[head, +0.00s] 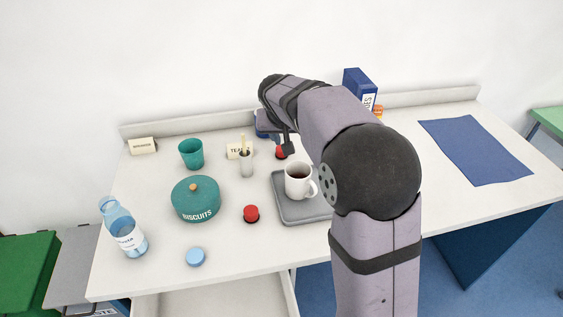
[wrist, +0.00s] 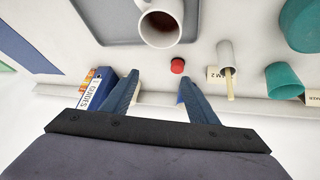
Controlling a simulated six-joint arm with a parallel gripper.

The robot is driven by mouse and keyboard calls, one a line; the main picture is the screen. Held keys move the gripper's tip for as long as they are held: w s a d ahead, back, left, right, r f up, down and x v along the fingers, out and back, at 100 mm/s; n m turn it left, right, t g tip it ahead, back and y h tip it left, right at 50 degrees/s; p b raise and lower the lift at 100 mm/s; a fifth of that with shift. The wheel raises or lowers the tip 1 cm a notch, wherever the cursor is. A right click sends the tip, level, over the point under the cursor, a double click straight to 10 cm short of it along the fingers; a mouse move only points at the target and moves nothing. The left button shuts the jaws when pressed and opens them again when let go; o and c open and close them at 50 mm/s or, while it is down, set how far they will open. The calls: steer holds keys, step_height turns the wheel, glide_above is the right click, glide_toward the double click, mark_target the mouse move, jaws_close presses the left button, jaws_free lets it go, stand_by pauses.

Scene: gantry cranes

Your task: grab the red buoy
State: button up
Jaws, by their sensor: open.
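Two small red round pieces are on the white table, and I cannot tell for sure which is the buoy. One red piece (head: 281,153) is behind the mug and partly hidden by my arm. It also shows in the wrist view (wrist: 177,66), standing just past my fingertips, nearer the right finger.
A white mug (head: 298,178) of dark drink stands on a grey tray (head: 303,217). A pale holder (head: 246,167) with a stick, a teal cup (head: 191,153), a teal biscuit tin (head: 196,202) and a bottle (head: 127,232) are left. A blue box (wrist: 101,88) is beside the left finger.

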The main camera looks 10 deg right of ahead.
steer(key=w+a+m+t+b, duration=0.1)
steer(key=w+a+t+b, duration=0.15)
steer(key=w, duration=0.85)
steer(key=shift+t+h, duration=0.25)
steer(key=shift+h, duration=0.05)
steer(key=f, duration=1.2)
steer(key=shift+d, duration=0.4)
steer(key=shift+p+x, duration=0.45)
steer(key=shift+x, duration=0.65)
steer(key=shift+d+f, duration=0.1)
steer(key=p+x, duration=0.2)
steer(key=x, duration=0.1)
steer(key=shift+s+d+p, duration=0.1)
steer(key=shift+d+p, duration=0.05)
steer(key=shift+p, duration=0.25)
steer(key=shift+p+x, duration=0.35)
steer(key=shift+x, duration=0.65)
steer(key=shift+c, duration=0.6)
steer(key=c, duration=1)
